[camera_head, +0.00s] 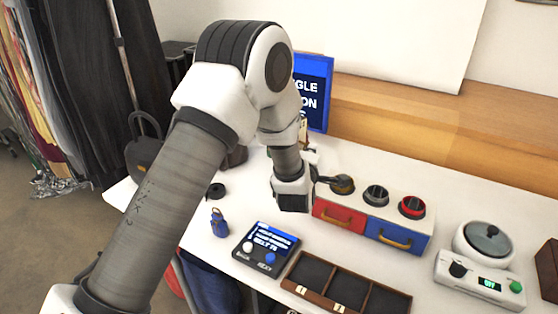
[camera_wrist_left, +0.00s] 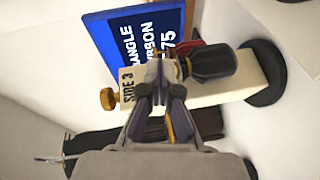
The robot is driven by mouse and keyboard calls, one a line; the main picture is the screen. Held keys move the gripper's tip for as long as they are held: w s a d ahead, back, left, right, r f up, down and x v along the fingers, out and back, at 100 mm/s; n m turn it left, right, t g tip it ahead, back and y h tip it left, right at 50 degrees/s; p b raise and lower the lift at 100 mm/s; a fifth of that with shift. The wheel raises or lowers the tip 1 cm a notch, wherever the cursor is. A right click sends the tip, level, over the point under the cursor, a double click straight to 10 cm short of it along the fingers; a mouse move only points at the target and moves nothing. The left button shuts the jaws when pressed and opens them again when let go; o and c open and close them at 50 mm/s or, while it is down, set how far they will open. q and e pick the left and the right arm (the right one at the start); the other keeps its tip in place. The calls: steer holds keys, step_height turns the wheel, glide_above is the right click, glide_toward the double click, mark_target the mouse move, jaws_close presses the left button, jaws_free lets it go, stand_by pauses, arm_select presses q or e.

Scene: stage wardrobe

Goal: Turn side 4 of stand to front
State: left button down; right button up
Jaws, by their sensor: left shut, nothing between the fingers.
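The stand (camera_wrist_left: 232,88) shows in the left wrist view as a cream block lying across the picture, with a round black base (camera_wrist_left: 265,72) at the right and a gold knob (camera_wrist_left: 108,98) at the left. The face near my fingers reads "SIDE 3". A dark bottle-like item (camera_wrist_left: 210,66) is at its side. My left gripper (camera_wrist_left: 160,86) is shut and empty, its fingertips close in front of the stand; contact is unclear. In the head view my left arm hides most of the stand. My right gripper is not in view.
A blue sign (camera_head: 314,92) stands at the back. On the white table are a box with red and blue drawers (camera_head: 397,232), a control panel (camera_head: 266,249), a wooden compartment tray (camera_head: 345,291), a small blue item (camera_head: 219,223) and a white device (camera_head: 480,277).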

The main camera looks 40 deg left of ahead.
arm_select(q)
steer(key=shift+w+d+b, duration=0.15)
steer(key=shift+w+b, duration=0.35)
steer(key=shift+w, duration=0.5)
